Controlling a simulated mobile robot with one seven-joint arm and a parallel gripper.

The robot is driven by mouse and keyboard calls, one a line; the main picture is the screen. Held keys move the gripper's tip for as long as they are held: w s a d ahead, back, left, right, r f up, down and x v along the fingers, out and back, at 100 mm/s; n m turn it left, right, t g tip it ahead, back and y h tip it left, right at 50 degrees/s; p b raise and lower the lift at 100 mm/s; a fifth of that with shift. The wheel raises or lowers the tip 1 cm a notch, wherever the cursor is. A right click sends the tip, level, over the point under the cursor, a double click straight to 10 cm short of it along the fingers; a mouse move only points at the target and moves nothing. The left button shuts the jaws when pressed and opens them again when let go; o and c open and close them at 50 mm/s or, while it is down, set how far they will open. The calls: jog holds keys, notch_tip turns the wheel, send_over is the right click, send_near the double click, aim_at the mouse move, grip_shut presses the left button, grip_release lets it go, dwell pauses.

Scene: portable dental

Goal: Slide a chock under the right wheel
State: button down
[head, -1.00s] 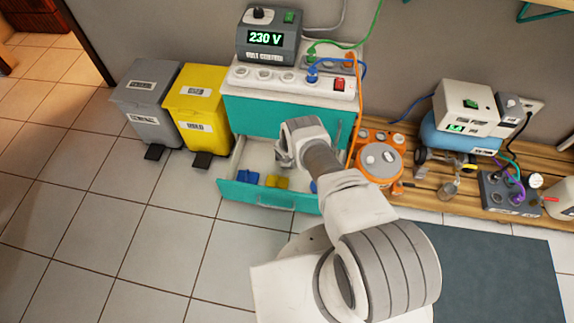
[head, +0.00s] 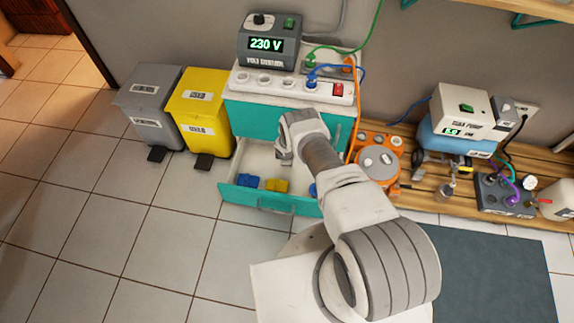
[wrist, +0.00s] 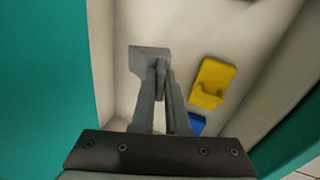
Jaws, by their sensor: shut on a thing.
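My gripper (wrist: 158,75) is inside the open drawer (head: 268,203) of the teal cabinet. In the wrist view its grey fingers come together at a small grey piece (wrist: 147,58), which is hard to tell apart from the fingertips. A yellow piece with a raised tab (wrist: 212,82) and a blue piece (wrist: 197,125) lie on the drawer floor, right of the fingers. The blue tank unit (head: 462,138) stands on the wooden pallet at right, with a dark wheel (head: 418,156) at its left. Its right wheel cannot be made out. In the head view my arm hides the fingertips.
A grey bin (head: 150,103) and a yellow bin (head: 203,112) stand left of the cabinet. An orange round device (head: 379,168) sits between the cabinet and the tank unit. A pressure gauge box (head: 505,197) is at the pallet's right. The tiled floor at left is clear.

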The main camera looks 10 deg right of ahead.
notch_tip(320, 180, up, 11)
jog(key=p, duration=0.7)
jog(key=shift+w+f, duration=0.15)
jog(key=shift+w, duration=0.05)
